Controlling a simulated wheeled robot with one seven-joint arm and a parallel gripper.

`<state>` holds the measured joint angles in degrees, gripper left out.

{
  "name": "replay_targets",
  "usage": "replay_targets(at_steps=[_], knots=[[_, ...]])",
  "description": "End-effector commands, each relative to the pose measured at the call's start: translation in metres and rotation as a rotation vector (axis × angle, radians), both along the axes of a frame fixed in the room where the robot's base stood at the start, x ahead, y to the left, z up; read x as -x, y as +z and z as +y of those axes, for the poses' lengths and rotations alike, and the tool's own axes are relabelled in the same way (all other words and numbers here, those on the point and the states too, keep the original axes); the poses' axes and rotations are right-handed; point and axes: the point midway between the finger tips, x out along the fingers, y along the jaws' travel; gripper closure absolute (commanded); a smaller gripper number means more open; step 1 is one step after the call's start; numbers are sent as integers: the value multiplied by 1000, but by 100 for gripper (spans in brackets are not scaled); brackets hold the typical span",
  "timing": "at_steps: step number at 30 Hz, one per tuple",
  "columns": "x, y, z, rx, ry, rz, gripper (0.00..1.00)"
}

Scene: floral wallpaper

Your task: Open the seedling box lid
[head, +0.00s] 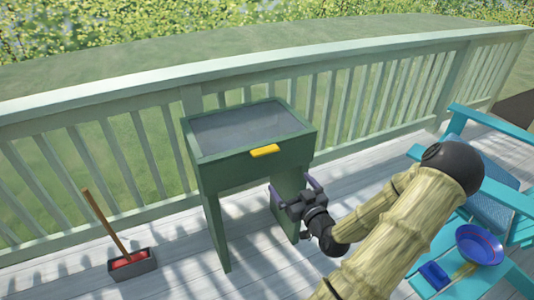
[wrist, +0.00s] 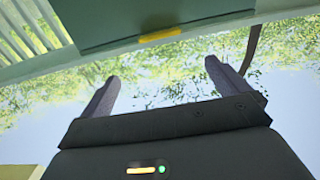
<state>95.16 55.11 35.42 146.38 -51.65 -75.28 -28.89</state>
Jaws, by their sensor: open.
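The green seedling box (head: 252,172) stands on legs on the deck by the railing. Its lid (head: 240,127), a grey pane in a green frame, lies shut on top. A yellow handle (head: 264,151) is at the lid's front edge; it also shows in the wrist view (wrist: 160,35), top centre, beyond my fingertips. My gripper (head: 297,187) is open and empty, below and right of the handle, in front of the box's right legs. In the wrist view my two fingers (wrist: 162,73) are wide apart with nothing between them.
A pale green railing (head: 90,105) runs behind the box. A dark tray with red in it and a wooden-handled tool (head: 132,262) is on the deck at left. A turquoise chair (head: 487,190) stands at right, with a blue bowl (head: 480,246) nearby.

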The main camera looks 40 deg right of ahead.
Motion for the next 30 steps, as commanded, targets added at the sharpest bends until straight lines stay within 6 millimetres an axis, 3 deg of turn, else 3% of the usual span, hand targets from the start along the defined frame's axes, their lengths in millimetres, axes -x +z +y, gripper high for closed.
replay_targets(at_steps=[8,30], knots=[[-26,-1,-5,2,4,-1,0],[-151,-1,-36,-1,0,0,0]])
